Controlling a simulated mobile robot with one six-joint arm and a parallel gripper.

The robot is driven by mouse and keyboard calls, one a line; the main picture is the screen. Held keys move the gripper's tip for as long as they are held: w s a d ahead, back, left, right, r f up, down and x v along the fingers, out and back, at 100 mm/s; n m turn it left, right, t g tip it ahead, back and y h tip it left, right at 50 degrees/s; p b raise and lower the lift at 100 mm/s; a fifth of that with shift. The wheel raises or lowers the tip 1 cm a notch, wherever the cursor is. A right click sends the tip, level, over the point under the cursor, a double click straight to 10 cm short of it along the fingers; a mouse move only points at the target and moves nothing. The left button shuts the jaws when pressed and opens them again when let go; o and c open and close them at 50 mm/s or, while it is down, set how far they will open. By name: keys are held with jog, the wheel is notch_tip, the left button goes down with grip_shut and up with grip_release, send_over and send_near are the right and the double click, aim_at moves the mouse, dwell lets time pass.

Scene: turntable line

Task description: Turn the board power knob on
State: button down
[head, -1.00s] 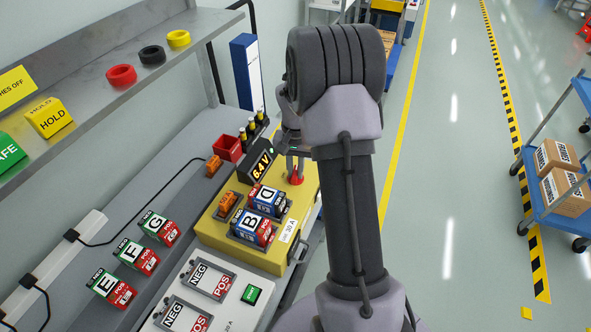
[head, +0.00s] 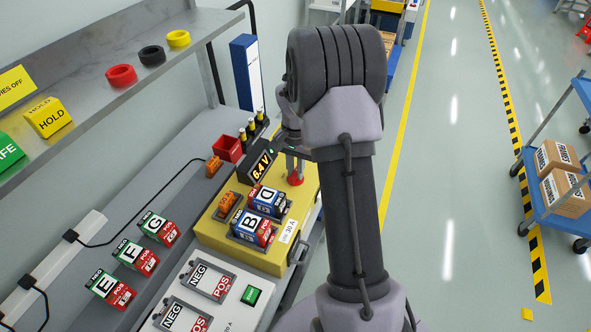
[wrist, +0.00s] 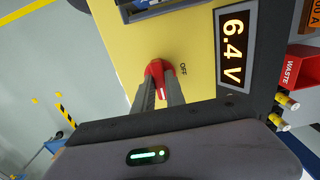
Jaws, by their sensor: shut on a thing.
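The red power knob (wrist: 157,69) sits on the yellow board (wrist: 205,87), beside a printed OFF label (wrist: 183,69) in the wrist view. My gripper (wrist: 158,84) has one finger on each side of the knob and is shut on it. A pale mark shows on the knob between the fingers. In the head view the knob (head: 295,181) is partly covered by my gripper (head: 294,170) at the board's far right corner. The board's display (wrist: 232,48) reads 6.4 V. Any ON label is hidden or out of view.
A red waste bin (head: 227,148) stands behind the display. Blocks E, F and G (head: 159,230) lie on the bench at left. A metal shelf (head: 110,80) overhangs the left side.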

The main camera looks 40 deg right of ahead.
jog(key=c, duration=1.4)
grip_release()
notch_tip(320, 180, up, 17)
jog(key=p, duration=0.6)
jog(key=shift+r, duration=0.2)
jog(key=s+a+r+n+t+b, duration=0.1)
jog(key=s+a+r+n+b, duration=0.15)
jog(key=a, duration=0.45)
jog(key=s+a+r+n+t+b, duration=0.1)
jog(key=s+a+r, duration=0.25)
jog(key=a, duration=0.25)
jog(key=s+a+n+t+b, duration=0.1)
jog(key=s+a, duration=0.3)
jog(key=s, duration=0.1)
jog(key=s+a+n+t+y+b, duration=0.1)
jog(key=s+a, duration=0.4)
jog(key=s+a+f+n+t+y+b, duration=0.1)
jog(key=s+a+n, duration=0.1)
jog(key=s+a, duration=0.2)
jog(key=shift+s+a+f+t, duration=0.1)
jog(key=shift+s+a+t, duration=0.25)
jog(key=shift+s, duration=0.25)
